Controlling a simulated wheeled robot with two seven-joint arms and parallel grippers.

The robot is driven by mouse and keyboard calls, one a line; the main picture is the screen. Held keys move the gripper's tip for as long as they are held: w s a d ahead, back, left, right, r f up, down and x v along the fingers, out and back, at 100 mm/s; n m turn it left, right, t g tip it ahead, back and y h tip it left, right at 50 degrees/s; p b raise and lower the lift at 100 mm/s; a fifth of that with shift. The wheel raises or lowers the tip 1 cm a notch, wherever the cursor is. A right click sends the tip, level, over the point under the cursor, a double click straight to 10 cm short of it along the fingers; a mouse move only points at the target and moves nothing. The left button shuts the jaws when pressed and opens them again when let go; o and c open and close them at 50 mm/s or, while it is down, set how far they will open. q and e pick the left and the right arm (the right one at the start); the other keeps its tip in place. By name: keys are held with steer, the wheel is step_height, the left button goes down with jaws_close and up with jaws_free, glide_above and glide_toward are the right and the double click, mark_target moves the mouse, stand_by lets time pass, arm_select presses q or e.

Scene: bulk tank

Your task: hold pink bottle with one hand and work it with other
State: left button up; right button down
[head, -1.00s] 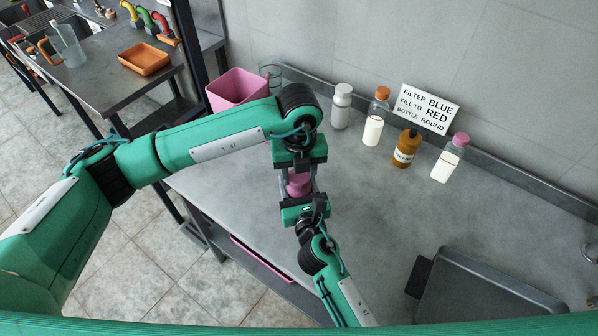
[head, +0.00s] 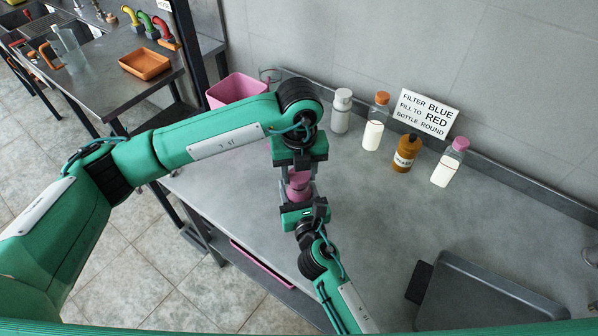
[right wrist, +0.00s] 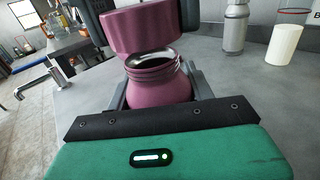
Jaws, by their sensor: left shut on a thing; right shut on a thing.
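The pink bottle (head: 299,195) is between my two grippers above the near left part of the counter. In the right wrist view its body and threaded neck (right wrist: 158,87) show, with the dark open mouth uncovered. My right gripper (right wrist: 160,98) is shut around the bottle from the near side. The pink cap (right wrist: 146,28) is above the mouth, with a gap between them. My left gripper (head: 299,176) comes from above and is shut on the cap. My left arm and gripper hide part of both in the head view.
On the counter (head: 400,230) stand a white-capped bottle (head: 341,112), an orange-capped bottle (head: 375,125), a brown bottle (head: 405,155), a pink-capped bottle (head: 450,163) and a sign (head: 426,112). A pink bin (head: 236,88) is at the back left, a dark tray (head: 485,295) front right.

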mark_target(299, 175)
arm_select(q)
steer(key=shift+r, duration=2)
arm_select(e)
steer(key=shift+c, duration=2.3)
jaws_free()
